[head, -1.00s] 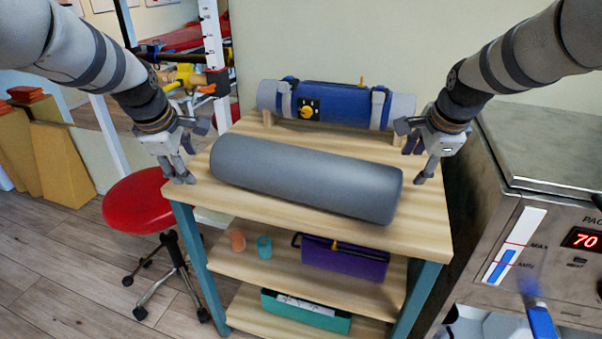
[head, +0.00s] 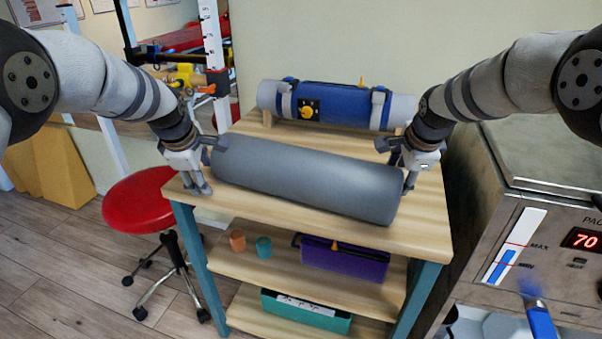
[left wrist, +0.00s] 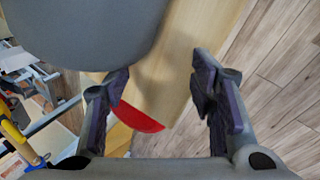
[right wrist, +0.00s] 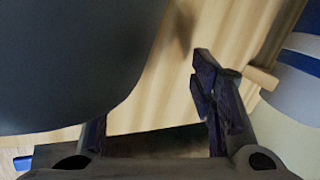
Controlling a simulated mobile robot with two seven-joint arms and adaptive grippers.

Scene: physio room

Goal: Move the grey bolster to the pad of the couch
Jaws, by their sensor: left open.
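The grey bolster (head: 305,180) lies lengthwise on the top of the wooden trolley (head: 425,225). My left gripper (head: 200,188) is at its left end, fingers pointing down. In the left wrist view the fingers (left wrist: 161,75) are apart with nothing between them, and the bolster (left wrist: 80,30) is beside them at upper left. My right gripper (head: 406,182) is at the right end. In the right wrist view its fingers (right wrist: 150,95) are apart; the bolster (right wrist: 70,65) partly hides one finger. Contact is unclear. I cannot clearly identify the couch pad.
A blue strapped roll (head: 340,105) lies behind the bolster. A red stool (head: 145,200) stands left, and a steel unit (head: 545,220) stands close on the right. Lower shelves hold a purple case (head: 345,258), a green box (head: 305,310) and two small cups (head: 264,246).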

